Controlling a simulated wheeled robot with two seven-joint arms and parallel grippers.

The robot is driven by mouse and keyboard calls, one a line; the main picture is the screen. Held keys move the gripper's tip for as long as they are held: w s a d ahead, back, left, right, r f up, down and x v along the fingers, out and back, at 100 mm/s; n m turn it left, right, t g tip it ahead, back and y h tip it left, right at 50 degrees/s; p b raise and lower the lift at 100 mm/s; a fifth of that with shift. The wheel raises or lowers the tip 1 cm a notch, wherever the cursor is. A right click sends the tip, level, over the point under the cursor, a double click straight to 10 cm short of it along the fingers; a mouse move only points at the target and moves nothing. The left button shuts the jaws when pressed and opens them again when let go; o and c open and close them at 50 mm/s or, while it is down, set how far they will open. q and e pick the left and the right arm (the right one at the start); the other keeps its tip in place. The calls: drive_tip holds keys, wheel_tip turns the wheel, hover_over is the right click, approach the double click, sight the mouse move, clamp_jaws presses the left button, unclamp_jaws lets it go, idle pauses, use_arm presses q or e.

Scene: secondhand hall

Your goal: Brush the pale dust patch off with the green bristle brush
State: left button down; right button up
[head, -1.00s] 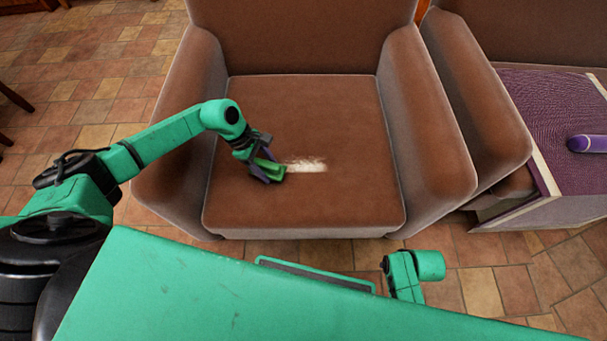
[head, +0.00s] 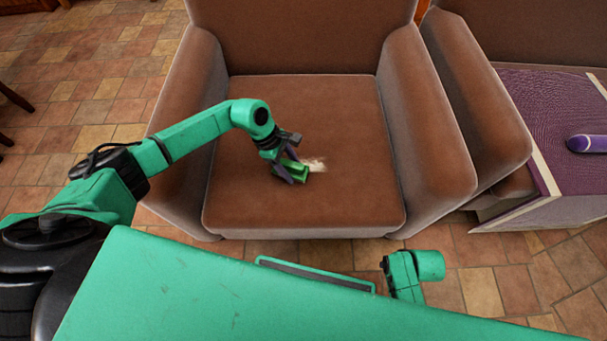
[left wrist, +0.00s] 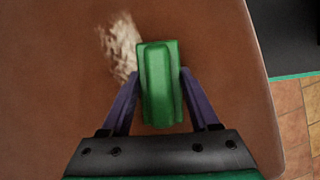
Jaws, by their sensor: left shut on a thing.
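The green bristle brush (head: 293,172) is on or just above the brown armchair's seat (head: 338,205), held by my left gripper (head: 286,170). In the left wrist view the brush (left wrist: 160,85) sits between the two purple fingers of my left gripper (left wrist: 153,105), which are shut on it. Its bristles are hidden underneath. The pale dust patch (head: 316,163) shows just right of and behind the brush. In the left wrist view the dust patch (left wrist: 122,47) lies beside the brush's upper left. My right gripper is not seen.
The armchair's arms (head: 432,130) and backrest (head: 300,35) bound the seat. A purple textured surface (head: 555,115) with a purple cylindrical object (head: 588,144) on it stands at the right. Tiled floor (head: 80,95) is open on the left.

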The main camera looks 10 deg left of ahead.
sight(332, 170)
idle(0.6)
use_arm(q)
drive_tip(key=shift+w+d, duration=0.25)
drive_tip(key=shift+d, duration=0.75)
drive_tip(key=shift+w+d, duration=0.25)
drive_tip(key=shift+d, duration=0.75)
drive_tip(key=shift+w+d, duration=0.25)
drive_tip(key=shift+d, duration=0.75)
drive_tip(key=shift+w+d, duration=0.3)
drive_tip(key=shift+d, duration=0.75)
drive_tip(key=shift+w+d, duration=0.25)
drive_tip(key=shift+d, duration=0.75)
drive_tip(key=shift+w+a, duration=0.1)
drive_tip(key=shift+w, duration=0.75)
